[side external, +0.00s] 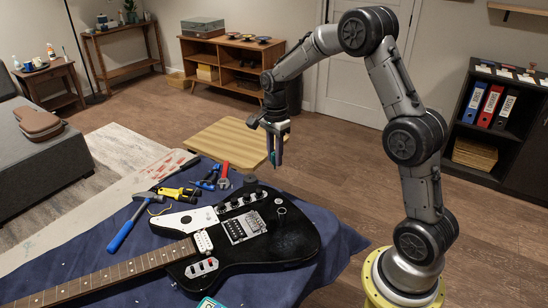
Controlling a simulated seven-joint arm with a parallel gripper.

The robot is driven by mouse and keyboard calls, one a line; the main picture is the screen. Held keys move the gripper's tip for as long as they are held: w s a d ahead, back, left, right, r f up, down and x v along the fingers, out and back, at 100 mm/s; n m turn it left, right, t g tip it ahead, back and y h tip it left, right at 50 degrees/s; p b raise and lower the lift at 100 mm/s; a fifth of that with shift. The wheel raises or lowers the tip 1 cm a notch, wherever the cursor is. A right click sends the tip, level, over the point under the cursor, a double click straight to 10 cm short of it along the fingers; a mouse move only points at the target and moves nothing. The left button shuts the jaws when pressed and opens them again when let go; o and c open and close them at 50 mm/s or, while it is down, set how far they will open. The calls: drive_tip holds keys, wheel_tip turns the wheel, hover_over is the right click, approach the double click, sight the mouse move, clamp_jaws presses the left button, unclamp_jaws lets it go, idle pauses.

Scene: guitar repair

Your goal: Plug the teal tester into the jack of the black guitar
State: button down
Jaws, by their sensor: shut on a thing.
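The black guitar (292,240) lies face up on a blue cloth, its neck running to the lower left. My gripper (275,161) hangs above and beyond the guitar body's far edge, pointing down. It is shut on a small teal piece (272,156), which looks like the teal tester and is mostly covered by the fingers. The tester is apart from the guitar. A small dark round fitting (281,210) shows on the guitar top near its far edge; I cannot tell whether it is the jack.
A hammer (130,225), a yellow-and-black tool (178,194) and red-handled tools (224,176) lie on the blue cloth (345,240) left of the gripper. A teal-edged item (208,303) is cut off at the bottom. A low wooden platform (228,143) stands on the floor behind.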

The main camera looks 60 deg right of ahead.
drive_tip(key=shift+r, duration=1.35)
drive_tip(key=shift+w+f, duration=0.15)
drive_tip(key=shift+w, duration=0.05)
drive_tip(key=shift+s+a+f, duration=0.25)
drive_tip(key=shift+s+f, duration=0.25)
drive_tip(key=shift+f, duration=1.4)
drive_tip(key=shift+s+a+f, duration=0.3)
drive_tip(key=shift+s+f, duration=0.15)
drive_tip(key=shift+f, duration=1.5)
drive_tip(key=shift+s+a+f, duration=0.25)
drive_tip(key=shift+s+f, duration=0.25)
drive_tip(key=shift+f, duration=1.4)
drive_tip(key=shift+f, duration=1.45)
drive_tip(key=c, duration=0.6)
unclamp_jaws()
